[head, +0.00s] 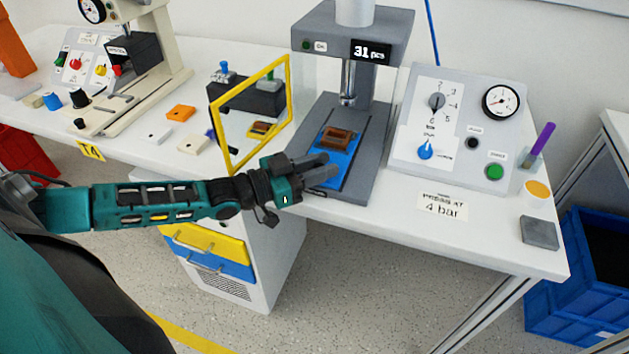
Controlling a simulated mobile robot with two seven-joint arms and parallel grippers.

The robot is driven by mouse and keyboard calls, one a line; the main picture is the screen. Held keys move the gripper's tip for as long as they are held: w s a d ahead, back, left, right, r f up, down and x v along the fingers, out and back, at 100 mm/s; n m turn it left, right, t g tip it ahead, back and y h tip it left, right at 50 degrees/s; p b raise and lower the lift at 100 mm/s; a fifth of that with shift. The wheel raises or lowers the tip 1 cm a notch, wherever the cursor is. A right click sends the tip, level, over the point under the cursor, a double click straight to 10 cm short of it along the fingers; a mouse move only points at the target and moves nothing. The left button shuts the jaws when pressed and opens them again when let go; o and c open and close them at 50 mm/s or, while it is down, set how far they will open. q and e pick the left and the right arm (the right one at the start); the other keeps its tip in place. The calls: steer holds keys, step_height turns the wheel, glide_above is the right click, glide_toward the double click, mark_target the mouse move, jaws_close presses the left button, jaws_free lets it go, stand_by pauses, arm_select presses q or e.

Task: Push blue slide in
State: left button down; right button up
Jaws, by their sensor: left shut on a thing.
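The blue slide (334,163) lies on the base of a grey press (372,140), below its ram, and carries a brown block (338,137). My left gripper (328,168) is at the front end of the slide and shut on it; the fingers hide part of that end. The slide's front end reaches close to the front of the press base. My right gripper is not in view.
A yellow-framed clear guard (287,105) stands open left of the press, close above my left forearm. A control panel (445,128) with knobs and a gauge stands to the right. Orange and white pieces lie on the table (400,197) at left.

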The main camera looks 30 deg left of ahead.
arm_select(q)
steer(key=c, duration=1.2)
jaws_free()
steer(key=shift+o, duration=1.1)
step_height(320, 180, up, 20)
steer(key=p, duration=0.5)
steer(key=shift+o, duration=0.2)
